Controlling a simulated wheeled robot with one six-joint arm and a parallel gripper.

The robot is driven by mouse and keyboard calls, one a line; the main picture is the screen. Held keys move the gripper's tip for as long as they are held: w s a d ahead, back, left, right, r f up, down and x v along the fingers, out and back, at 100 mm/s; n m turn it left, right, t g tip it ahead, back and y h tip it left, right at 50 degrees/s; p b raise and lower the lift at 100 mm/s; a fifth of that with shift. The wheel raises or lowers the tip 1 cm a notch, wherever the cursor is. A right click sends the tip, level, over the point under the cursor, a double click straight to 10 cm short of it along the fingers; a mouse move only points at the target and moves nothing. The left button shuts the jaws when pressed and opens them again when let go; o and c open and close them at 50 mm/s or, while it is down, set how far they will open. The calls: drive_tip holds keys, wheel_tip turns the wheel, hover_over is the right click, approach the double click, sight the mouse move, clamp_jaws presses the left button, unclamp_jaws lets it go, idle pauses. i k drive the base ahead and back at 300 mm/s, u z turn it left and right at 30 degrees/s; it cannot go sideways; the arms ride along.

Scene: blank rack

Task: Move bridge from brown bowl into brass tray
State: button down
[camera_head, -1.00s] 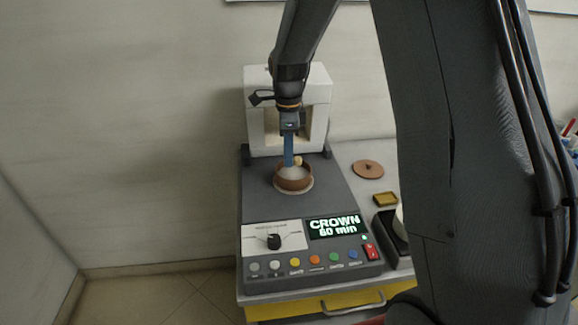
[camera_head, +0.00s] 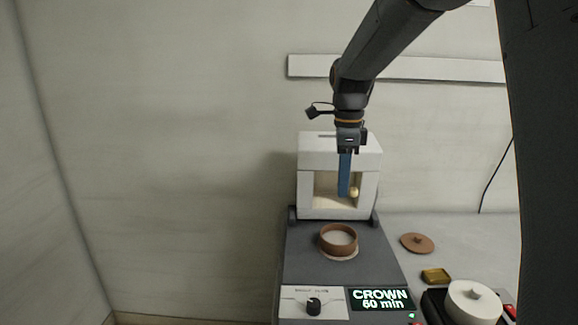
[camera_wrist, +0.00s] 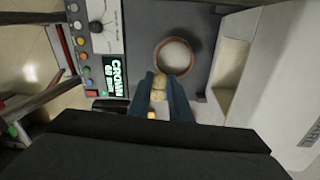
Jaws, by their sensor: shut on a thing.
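My gripper (camera_head: 345,193) has long blue fingers and is shut on the bridge (camera_head: 354,192), a small cream-yellow piece. The wrist view shows the bridge (camera_wrist: 158,84) between the fingertips (camera_wrist: 160,78). It hangs in the air above the brown bowl (camera_head: 340,251), clear of it. The bowl is round, with white material inside, and sits on the dark top of the machine; it also shows in the wrist view (camera_wrist: 192,66). The brass tray (camera_head: 436,276) is small and square, lying on the worktop to the right of the machine.
A white furnace block (camera_head: 309,190) with an open front stands behind the bowl. A round brown lid (camera_head: 417,243) lies beyond the tray. A white round pot (camera_head: 473,303) on a dark base stands right of the tray. The machine's display (camera_head: 381,299) reads "CROWN 60 min".

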sight(436, 276)
drive_tip(key=u, duration=0.05)
drive_tip(key=k, duration=1.35)
